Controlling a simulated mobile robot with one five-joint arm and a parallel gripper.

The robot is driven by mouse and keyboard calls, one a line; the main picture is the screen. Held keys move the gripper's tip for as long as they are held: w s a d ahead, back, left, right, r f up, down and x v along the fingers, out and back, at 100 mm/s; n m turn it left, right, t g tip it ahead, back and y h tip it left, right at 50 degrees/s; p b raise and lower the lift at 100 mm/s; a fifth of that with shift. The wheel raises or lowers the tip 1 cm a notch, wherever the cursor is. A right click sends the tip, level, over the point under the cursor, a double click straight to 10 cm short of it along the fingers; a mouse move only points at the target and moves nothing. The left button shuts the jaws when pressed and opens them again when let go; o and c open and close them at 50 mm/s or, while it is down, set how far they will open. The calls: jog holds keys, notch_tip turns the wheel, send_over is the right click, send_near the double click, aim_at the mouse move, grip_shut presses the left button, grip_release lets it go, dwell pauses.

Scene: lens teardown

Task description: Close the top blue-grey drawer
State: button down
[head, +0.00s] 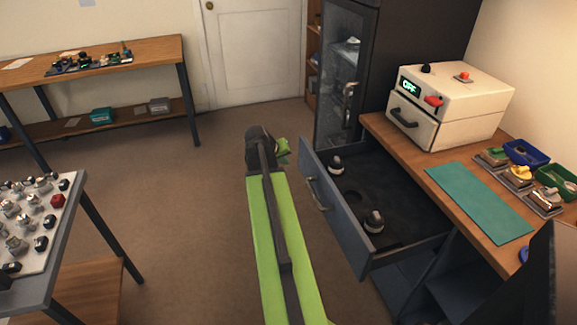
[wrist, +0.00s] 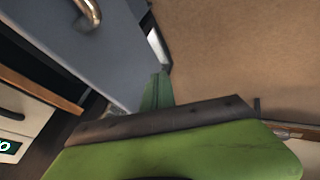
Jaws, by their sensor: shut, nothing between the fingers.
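The top blue-grey drawer (head: 345,215) is pulled out from under the wooden bench in the head view. Two small dark-and-silver lens parts (head: 374,221) stand in it, beside a round dark recess. Its metal handle (head: 315,194) is on the front face, and a handle (wrist: 88,10) also shows at the upper left of the wrist view, on the blue-grey front (wrist: 110,50). My gripper (head: 284,150) is shut and empty, to the left of the drawer's far front corner. In the wrist view the green fingers (wrist: 158,90) point beside the drawer front. I cannot tell whether they touch it.
The bench holds a teal mat (head: 480,203), a cream machine (head: 450,100) reading OFF, and small coloured trays (head: 525,153). A dark glass-door cabinet (head: 345,75) stands behind. A table of lens parts (head: 62,225) is at left. Floor (head: 185,225) between is clear.

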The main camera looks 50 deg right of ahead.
aim_at(303, 167)
jog(key=shift+s+d+f+b, duration=0.35)
jog(key=shift+d+f+b, duration=0.35)
jog(key=shift+d+f, duration=0.4)
jog(key=shift+s+d+f+b, duration=0.4)
jog(key=shift+d+f+b, duration=0.35)
jog(key=shift+d, duration=0.6)
jog(key=shift+s+d+f+b, duration=0.35)
jog(key=shift+d+f+b, duration=0.3)
jog(key=shift+d+f, duration=0.45)
jog(key=shift+d+r, duration=0.1)
jog(key=shift+d, duration=0.05)
